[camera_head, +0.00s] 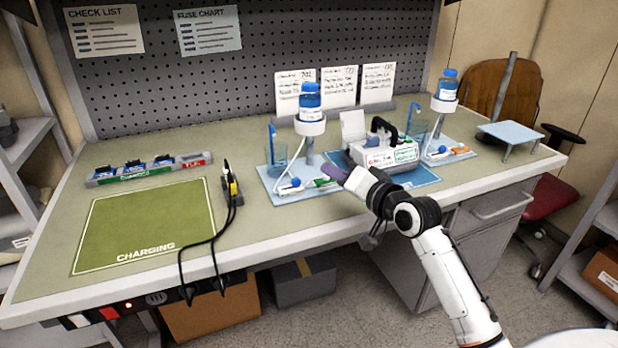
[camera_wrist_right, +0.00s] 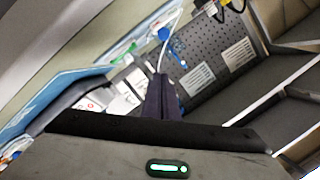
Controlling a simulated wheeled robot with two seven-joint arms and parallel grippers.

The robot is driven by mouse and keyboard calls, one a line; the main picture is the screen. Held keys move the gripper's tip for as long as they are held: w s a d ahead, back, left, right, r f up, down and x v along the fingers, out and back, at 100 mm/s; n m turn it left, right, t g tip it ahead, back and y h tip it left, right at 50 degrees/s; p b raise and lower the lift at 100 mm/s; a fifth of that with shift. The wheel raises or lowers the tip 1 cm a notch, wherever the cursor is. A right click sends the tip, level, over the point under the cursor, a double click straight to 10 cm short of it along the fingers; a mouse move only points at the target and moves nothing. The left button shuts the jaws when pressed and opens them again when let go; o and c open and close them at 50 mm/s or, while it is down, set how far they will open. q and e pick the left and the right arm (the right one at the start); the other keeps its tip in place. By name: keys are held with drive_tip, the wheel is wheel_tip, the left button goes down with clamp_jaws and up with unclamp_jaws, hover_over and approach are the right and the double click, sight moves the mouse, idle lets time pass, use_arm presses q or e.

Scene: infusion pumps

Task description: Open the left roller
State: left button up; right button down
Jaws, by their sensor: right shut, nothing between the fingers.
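The left infusion stand has a light-blue base (camera_head: 284,190), a white ring holder and a blue-capped bottle (camera_head: 310,102). A white tube hangs from it to small blue and white parts (camera_head: 294,183) at the base's front. A green piece (camera_head: 322,182) lies beside them. I cannot tell for sure which small part is the left roller. My right gripper (camera_head: 333,172) is shut and empty, its dark purple fingertips close to the right front of this base, near the green piece. The shut fingers (camera_wrist_right: 163,98) also show in the right wrist view. My left gripper is out of view.
A white pump (camera_head: 385,158) on a blue mat stands just right of my gripper. A second stand with a blue bottle (camera_head: 445,88) is farther right. A green charging mat (camera_head: 145,225) and cables (camera_head: 229,190) lie left.

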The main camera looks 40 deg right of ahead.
sight(296, 182)
drive_tip(key=w, duration=0.3)
drive_tip(key=w+f, duration=0.1)
drive_tip(key=w, duration=0.1)
drive_tip(key=shift+w, duration=0.25)
drive_tip(key=shift+a+f, duration=0.85)
drive_tip(key=shift+f, duration=0.1)
drive_tip(key=shift+w+a+f, duration=0.1)
drive_tip(key=shift+a+f, duration=0.25)
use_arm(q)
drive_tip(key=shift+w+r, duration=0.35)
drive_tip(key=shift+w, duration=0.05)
use_arm(e)
drive_tip(key=shift+f, duration=0.1)
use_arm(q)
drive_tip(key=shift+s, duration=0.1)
